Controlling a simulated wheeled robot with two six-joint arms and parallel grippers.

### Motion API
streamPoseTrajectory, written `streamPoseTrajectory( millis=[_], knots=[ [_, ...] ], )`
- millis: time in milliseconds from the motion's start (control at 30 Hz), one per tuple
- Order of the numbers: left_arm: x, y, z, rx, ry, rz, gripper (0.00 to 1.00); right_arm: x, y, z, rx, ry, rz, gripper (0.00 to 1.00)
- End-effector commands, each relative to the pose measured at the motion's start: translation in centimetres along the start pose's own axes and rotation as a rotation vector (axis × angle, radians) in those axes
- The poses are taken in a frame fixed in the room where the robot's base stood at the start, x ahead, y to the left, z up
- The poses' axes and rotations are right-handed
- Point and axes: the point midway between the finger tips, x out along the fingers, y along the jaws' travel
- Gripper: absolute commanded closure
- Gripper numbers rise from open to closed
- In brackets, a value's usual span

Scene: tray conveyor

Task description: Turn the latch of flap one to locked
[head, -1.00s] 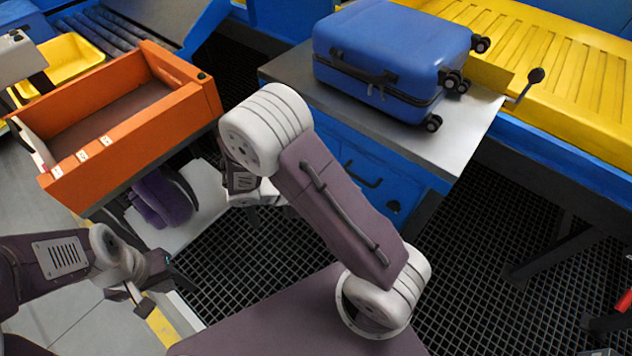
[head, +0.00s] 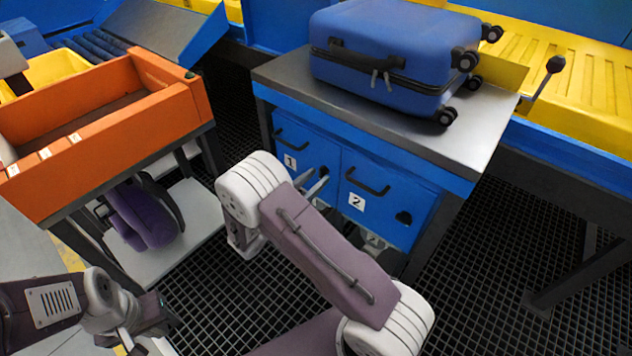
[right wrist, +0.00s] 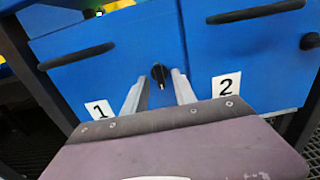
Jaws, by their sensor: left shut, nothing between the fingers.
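Flap one (head: 300,150), blue with a "1" label (head: 289,162) and a black bar handle (head: 291,140), is closed on the cabinet front. Its black latch (head: 322,172) is near the flap's right edge. In the right wrist view the latch (right wrist: 160,73) shows between the fingertips, its small grip pointing roughly upright. My right gripper (head: 314,184) is open with one finger on each side of the latch; I cannot tell whether they touch it. My left gripper (head: 145,342) is shut and empty, low at the left, far from the cabinet.
Flap two (head: 385,205) with its own latch (head: 403,217) is right of flap one. A blue suitcase (head: 390,50) lies on the cabinet top (head: 440,135). An orange tray (head: 130,130) stands left, with a purple bag (head: 145,215) below. A yellow conveyor (head: 560,80) runs behind.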

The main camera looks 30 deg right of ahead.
Motion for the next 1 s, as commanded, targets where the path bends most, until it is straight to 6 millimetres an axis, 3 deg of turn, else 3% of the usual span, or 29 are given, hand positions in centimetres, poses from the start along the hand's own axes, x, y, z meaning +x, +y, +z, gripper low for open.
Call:
streamPoseTrajectory(
  millis=[300,433,767,1000],
  knots=[
    [0.2,0.0,0.0,0.000,0.000,0.000,1.00,0.7,0.0,0.0,-0.001,0.001,0.001,0.67],
    [0.2,0.0,0.0,0.000,0.000,0.000,1.00,0.6,0.0,0.0,-0.001,0.001,0.001,1.00],
    [-0.3,0.0,0.0,0.000,0.000,0.000,1.00,0.6,0.0,0.2,-0.019,0.001,0.000,1.00],
    [-2.4,0.1,-0.2,0.000,0.000,0.000,1.00,0.7,-0.1,0.5,-0.134,0.001,-0.001,1.00]
  ],
)
